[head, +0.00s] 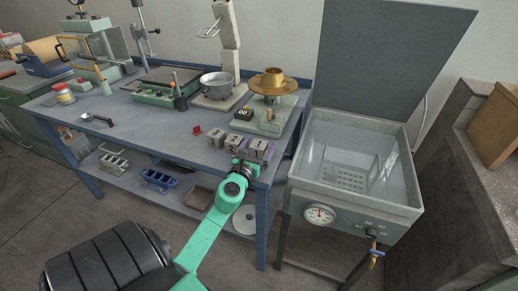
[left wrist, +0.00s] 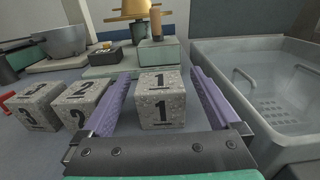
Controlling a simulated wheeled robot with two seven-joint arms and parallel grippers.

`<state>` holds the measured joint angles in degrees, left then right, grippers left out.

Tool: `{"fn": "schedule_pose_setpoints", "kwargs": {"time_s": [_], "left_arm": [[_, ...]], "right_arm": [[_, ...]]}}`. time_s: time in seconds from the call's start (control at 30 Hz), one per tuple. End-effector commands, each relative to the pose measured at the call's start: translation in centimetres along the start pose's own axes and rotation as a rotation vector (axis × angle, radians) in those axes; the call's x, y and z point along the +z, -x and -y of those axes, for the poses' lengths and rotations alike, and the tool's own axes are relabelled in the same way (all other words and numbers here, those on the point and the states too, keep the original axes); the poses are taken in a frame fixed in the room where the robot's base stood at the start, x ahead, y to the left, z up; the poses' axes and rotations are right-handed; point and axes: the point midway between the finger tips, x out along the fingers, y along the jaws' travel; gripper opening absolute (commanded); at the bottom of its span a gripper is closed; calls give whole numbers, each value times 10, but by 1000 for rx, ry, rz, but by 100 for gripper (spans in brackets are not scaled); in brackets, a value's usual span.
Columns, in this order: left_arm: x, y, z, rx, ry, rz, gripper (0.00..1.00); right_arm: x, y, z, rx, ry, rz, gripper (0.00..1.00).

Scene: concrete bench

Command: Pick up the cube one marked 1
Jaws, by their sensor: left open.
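The cube marked 1 (left wrist: 161,101) is grey speckled concrete with a black 1 on its top and front faces. It stands on the blue bench, and in the head view the cube (head: 258,145) is partly covered by my gripper. My left gripper (head: 256,152) is open at the bench's front right corner. In the left wrist view its purple fingers (left wrist: 162,100) lie on either side of the cube marked 1, with gaps at both sides. My right gripper is not in view.
The cube marked 2 (left wrist: 82,102) stands just left of the left finger, with the cube marked 3 (left wrist: 38,106) further left.

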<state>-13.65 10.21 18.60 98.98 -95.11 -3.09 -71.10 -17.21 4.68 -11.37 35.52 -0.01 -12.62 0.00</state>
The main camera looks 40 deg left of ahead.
Motion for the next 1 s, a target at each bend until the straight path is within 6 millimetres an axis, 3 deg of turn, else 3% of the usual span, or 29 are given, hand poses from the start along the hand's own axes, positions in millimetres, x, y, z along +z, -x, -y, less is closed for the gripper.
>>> {"fn": "schedule_pose_setpoints", "kwargs": {"time_s": [0.07,0.1,0.33,0.73,0.87,1.0], "left_arm": [[0,0,0,0,0,0,96],[0,0,0,0,0,0,89],[0,1,0,0,1,0,1],[11,1,0,1,2,1,0],[35,1,0,1,2,2,0],[78,1,0,1,2,2,0]], "right_arm": [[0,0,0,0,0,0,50],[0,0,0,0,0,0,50],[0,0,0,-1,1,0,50],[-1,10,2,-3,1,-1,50],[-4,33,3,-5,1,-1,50],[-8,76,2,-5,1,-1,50]]}}
